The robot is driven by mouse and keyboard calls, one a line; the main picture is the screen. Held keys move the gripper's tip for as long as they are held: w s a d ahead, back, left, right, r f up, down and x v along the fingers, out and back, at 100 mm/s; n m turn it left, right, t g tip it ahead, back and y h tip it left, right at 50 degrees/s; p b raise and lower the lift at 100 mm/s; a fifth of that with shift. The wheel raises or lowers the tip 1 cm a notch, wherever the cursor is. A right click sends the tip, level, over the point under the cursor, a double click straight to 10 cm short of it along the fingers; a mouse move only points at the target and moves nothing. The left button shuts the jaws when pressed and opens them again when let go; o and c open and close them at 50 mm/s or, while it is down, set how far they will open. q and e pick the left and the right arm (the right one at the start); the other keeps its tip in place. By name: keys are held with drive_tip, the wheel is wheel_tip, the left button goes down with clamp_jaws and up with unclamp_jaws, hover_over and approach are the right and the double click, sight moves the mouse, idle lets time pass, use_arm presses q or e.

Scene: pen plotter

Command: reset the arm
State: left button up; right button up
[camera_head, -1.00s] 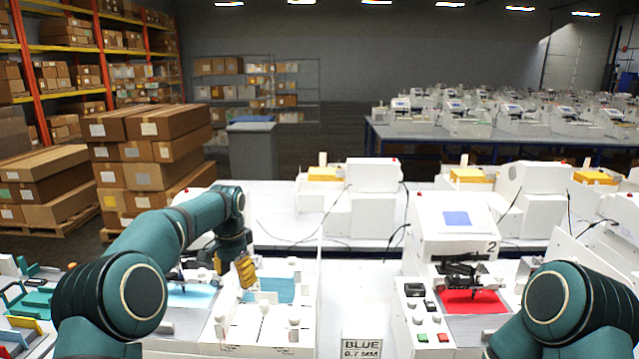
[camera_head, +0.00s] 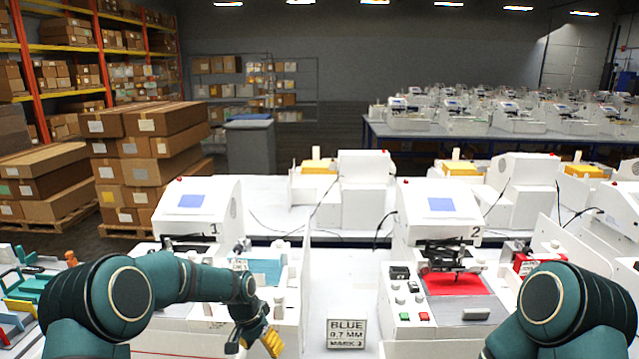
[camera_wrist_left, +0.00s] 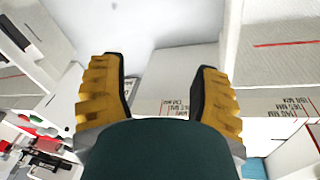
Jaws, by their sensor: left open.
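My left gripper (camera_head: 262,344) has yellow ribbed fingers and hangs low in front of plotter 1 in the head view. In the left wrist view its two fingers (camera_wrist_left: 157,95) stand wide apart with nothing between them. My right arm (camera_head: 560,310) comes in at the lower right, and its gripper is out of frame. Plotter 1 (camera_head: 200,205) is white with a blue screen and stands behind my left arm. Plotter 2 (camera_head: 440,205) stands to its right with a red sheet (camera_head: 455,284) on its bed.
A sign reading BLUE 0.7 MM (camera_head: 346,334) stands between the two plotters, to the right of my left gripper. Green and coloured items (camera_head: 30,280) lie at the far left. Stacked cardboard boxes (camera_head: 165,150) stand behind on the left.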

use_arm(q)
drive_tip(key=s+d+f+n+b, duration=0.1)
drive_tip(key=s+f, duration=0.2)
drive_tip(key=f, duration=0.1)
drive_tip(key=s+d+f, duration=0.1)
drive_tip(key=s+f, duration=0.3)
drive_tip(key=s+d+f+n+h+b, duration=0.1)
drive_tip(key=s+f, duration=0.3)
drive_tip(key=shift+f+n+b, duration=0.3)
drive_tip(key=shift+f, duration=0.1)
drive_tip(key=s+f+n+t+b, duration=0.1)
drive_tip(key=s+f+n+b, duration=0.2)
drive_tip(key=s, duration=1.2)
wheel_tip(320, 180, down, 3)
drive_tip(key=shift+s+d+r+n+h, duration=0.15)
drive_tip(key=shift+d+n+h, duration=0.15)
drive_tip(key=shift+d+n, duration=0.2)
drive_tip(key=o, duration=0.6)
drive_tip(key=shift+s+a, duration=0.1)
drive_tip(key=shift+s, duration=0.4)
drive_tip(key=shift+o, duration=0.2)
drive_tip(key=shift+s, duration=0.15)
use_arm(e)
wheel_tip(320, 180, down, 7)
drive_tip(key=shift+a, duration=0.2)
use_arm(q)
drive_tip(key=shift+a, duration=0.1)
use_arm(e)
drive_tip(key=shift+s+a, duration=0.1)
drive_tip(key=shift+s, duration=0.05)
